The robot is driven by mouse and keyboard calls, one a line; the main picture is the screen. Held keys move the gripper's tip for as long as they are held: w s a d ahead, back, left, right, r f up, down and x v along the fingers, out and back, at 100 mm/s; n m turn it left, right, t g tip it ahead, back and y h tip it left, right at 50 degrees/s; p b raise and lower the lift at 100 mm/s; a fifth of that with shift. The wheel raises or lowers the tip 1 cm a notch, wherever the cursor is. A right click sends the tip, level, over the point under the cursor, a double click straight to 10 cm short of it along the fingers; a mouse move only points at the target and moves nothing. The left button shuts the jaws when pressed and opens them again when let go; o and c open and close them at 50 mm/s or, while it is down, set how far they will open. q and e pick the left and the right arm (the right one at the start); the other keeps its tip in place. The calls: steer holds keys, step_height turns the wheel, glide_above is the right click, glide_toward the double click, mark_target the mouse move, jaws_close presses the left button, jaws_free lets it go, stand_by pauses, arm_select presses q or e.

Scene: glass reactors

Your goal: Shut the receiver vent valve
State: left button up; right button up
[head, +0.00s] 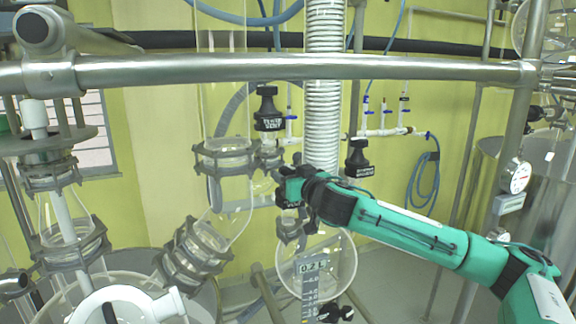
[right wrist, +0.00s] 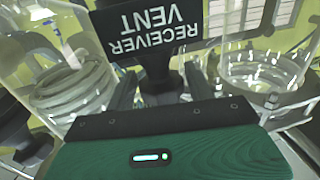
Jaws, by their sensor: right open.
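The receiver vent valve shows upside down in the right wrist view as a black handle (right wrist: 160,30) with white "RECEIVER VENT" lettering and a dark stem below it. My right gripper (right wrist: 160,88) is open, with one finger on each side of the stem. I cannot tell whether the fingers touch it. In the head view my green right arm reaches in from the right, and its gripper (head: 287,187) is beside the glass pipework above the round receiver flask (head: 330,262). The gripper largely hides the valve there. My left gripper is not in view.
A black tower vent handle (head: 268,110) stands just above the gripper, and another black valve handle (head: 358,158) is to its right. A steel rail (head: 300,67) crosses in front. Glass tubes, metal clamps (head: 195,252) and a white ribbed hose (head: 322,110) crowd the gripper.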

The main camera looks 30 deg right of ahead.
steer(key=shift+w, duration=0.4)
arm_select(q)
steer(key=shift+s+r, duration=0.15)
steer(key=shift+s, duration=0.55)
arm_select(e)
steer(key=shift+s, duration=0.1)
steer(key=c, duration=0.7)
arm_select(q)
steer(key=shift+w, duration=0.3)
